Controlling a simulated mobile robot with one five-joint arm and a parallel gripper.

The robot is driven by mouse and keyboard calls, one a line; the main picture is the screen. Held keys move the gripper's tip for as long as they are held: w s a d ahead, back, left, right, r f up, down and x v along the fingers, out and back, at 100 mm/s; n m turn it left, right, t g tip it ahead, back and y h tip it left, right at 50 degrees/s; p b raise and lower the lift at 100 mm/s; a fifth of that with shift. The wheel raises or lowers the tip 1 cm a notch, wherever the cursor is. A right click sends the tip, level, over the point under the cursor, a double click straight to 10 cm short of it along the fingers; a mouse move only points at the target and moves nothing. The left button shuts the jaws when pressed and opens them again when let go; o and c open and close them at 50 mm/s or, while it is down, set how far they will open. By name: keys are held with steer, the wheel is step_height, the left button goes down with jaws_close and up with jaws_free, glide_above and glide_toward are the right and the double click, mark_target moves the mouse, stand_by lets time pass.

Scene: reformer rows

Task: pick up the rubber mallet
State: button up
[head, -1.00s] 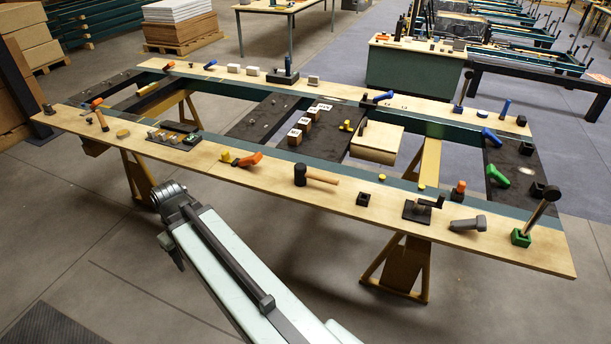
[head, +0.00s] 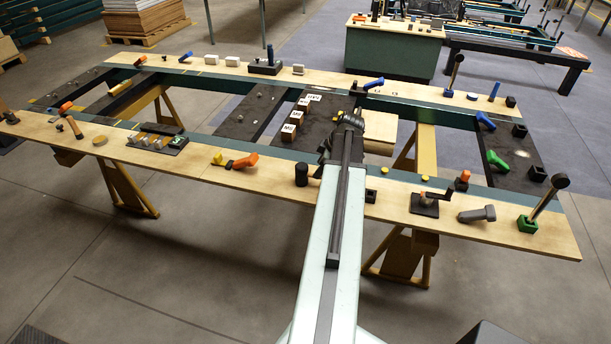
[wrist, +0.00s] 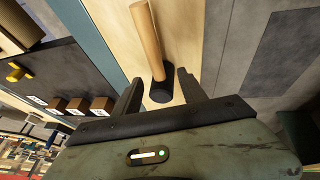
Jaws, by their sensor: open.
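The rubber mallet lies on the near wooden plank. In the head view its black head (head: 301,174) shows just left of my arm, and most of its handle is hidden behind the arm. In the wrist view, the mallet's dark head (wrist: 161,88) and pale wooden handle (wrist: 147,40) show, with the handle running up to the top edge. My gripper (wrist: 159,78) is open, its fingers on either side of the mallet head in that view. I cannot tell the gap in height, and no contact is visible.
Left along the plank are an orange-handled tool (head: 244,161) and a small tray (head: 157,140). To the right are a dark square block (head: 371,196), a crank fixture (head: 425,204), a grey bolt (head: 478,214) and a green block (head: 527,223) holding a leaning tool. Labelled wooden blocks (head: 289,133) stand behind.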

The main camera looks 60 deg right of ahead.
mark_target(320, 178)
steer(key=b+x, duration=0.6)
steer(key=x, duration=0.1)
steer(key=shift+w+d+f, duration=0.15)
steer(key=shift+w+f, duration=0.05)
steer(key=shift+f, duration=0.05)
steer(key=shift+r, duration=0.2)
jaws_close()
